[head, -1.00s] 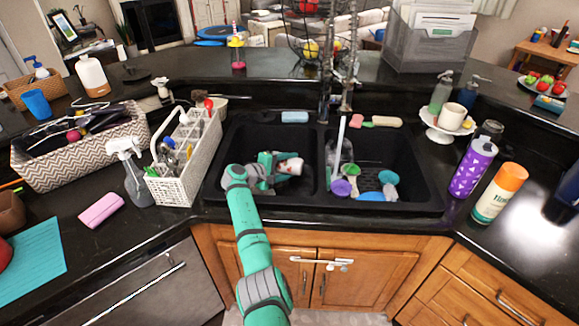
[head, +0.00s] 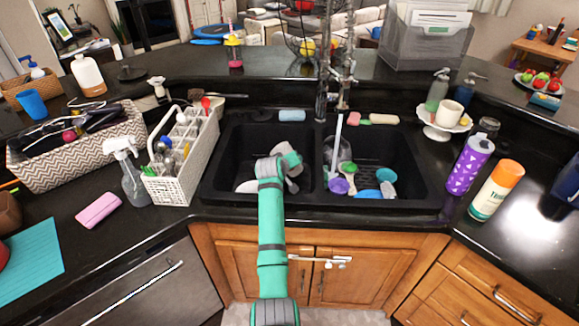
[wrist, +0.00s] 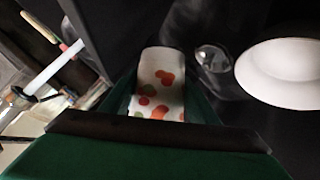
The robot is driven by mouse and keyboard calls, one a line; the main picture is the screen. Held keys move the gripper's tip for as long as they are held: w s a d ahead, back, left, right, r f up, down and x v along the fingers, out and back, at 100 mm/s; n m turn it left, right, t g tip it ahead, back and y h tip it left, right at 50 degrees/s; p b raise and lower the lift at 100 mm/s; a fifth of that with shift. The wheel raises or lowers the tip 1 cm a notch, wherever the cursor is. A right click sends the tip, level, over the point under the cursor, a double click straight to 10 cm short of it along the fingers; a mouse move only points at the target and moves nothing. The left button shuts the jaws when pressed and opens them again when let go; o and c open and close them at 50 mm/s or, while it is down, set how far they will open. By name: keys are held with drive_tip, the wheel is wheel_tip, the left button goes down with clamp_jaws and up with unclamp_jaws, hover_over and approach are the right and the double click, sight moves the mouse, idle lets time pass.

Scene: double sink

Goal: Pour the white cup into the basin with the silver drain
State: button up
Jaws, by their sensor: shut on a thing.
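My gripper (head: 287,160) is over the left basin (head: 232,150) of the black double sink, close to the divider. In the wrist view my gripper (wrist: 155,110) is shut on a white cup with orange, red and green spots (wrist: 158,82). In the head view my gripper and arm mostly hide the cup. Its tilt and contents cannot be told. A white dish (head: 247,186) lies in the left basin, and a white round dish also shows in the wrist view (wrist: 285,72). A small round shiny thing (wrist: 210,58) lies beside it, possibly the silver drain.
The right basin (head: 405,160) holds a clear container, a purple-ended brush (head: 338,186) and blue items. A white caddy (head: 185,160) stands left of the sink. A plain white cup (head: 449,114) is on a stand at right. A tall faucet (head: 325,80) rises behind the divider.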

drive_tip(key=shift+s+d+r, duration=0.1)
drive_tip(key=shift+d+r, duration=0.3)
drive_tip(key=shift+r, duration=0.4)
drive_tip(key=shift+s+d+r+m+t+y, duration=0.2)
drive_tip(key=shift+d+r+m+t+y, duration=0.3)
drive_tip(key=shift+m+y, duration=0.35)
drive_tip(key=shift+s+d+r+m+t+y, duration=0.15)
drive_tip(key=shift+r+m+y, duration=0.1)
drive_tip(key=shift+r+y, duration=0.15)
drive_tip(key=shift+w+d+r+m+t+y, duration=0.15)
drive_tip(key=shift+r+m+y, duration=0.1)
drive_tip(key=shift+r, duration=0.25)
drive_tip(key=shift+s+d+r+m+t+y, duration=0.15)
drive_tip(key=shift+s+r+m+t+y, duration=0.1)
drive_tip(key=shift+m+t+y, duration=0.2)
